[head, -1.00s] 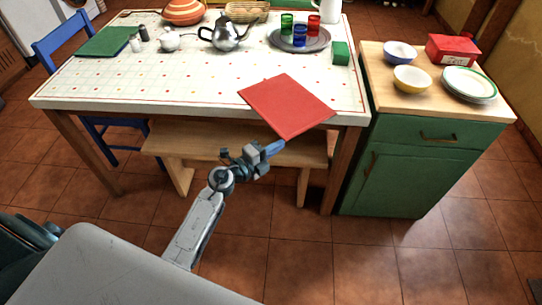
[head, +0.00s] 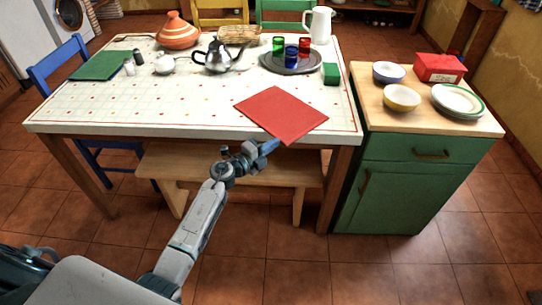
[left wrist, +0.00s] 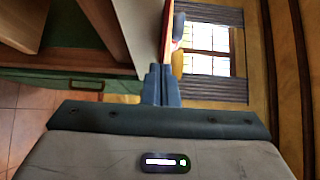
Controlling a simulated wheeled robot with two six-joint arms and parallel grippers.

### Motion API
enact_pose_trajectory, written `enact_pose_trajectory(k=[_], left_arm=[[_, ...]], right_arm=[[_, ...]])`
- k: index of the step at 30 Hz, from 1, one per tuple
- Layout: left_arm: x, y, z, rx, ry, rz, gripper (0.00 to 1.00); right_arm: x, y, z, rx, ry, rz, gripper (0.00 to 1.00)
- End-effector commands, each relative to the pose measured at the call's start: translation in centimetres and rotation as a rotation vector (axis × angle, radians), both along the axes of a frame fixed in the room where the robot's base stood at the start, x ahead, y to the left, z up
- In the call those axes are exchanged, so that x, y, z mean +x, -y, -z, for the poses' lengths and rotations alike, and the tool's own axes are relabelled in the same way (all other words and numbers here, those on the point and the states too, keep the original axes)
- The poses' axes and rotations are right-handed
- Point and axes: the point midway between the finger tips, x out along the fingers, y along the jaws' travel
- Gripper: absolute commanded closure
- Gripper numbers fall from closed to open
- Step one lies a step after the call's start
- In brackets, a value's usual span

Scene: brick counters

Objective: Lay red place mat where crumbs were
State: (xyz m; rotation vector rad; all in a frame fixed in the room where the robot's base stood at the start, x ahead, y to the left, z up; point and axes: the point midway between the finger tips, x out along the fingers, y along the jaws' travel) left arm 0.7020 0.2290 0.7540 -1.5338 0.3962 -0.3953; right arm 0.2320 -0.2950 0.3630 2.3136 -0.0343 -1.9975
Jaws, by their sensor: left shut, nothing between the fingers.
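The red place mat (head: 282,115) lies flat on the white patterned tablecloth at the front right of the dining table (head: 130,105). Its near corner reaches the table's front edge and appears to stick out a little. My left gripper (head: 274,146) is at that edge, just left of the near corner. Its fingers are shut and hold nothing. In the left wrist view the shut fingers (left wrist: 161,85) point along the table edge, and a thin red strip shows just beyond them. No crumbs can be made out on the cloth. My right gripper is not in view.
A green mat (head: 101,65) lies at the far left. A bench (head: 230,165) is under the table's front. A green cabinet (head: 415,185) with bowls stands right.

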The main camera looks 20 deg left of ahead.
Motion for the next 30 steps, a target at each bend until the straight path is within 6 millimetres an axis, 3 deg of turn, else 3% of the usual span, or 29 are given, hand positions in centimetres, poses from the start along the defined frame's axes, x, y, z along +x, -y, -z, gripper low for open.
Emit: enact_pose_trajectory(k=[4,16,30], left_arm=[[0.7,-0.2,0.0,-0.001,0.0,0.0,1.0],[0.2,-0.4,0.0,0.0,0.0,0.0,1.0],[-7.1,-4.5,0.2,0.002,-0.001,0.001,1.0]], right_arm=[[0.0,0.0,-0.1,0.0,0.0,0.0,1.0],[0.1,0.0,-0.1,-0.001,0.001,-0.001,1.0],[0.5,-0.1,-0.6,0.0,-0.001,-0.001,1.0]])
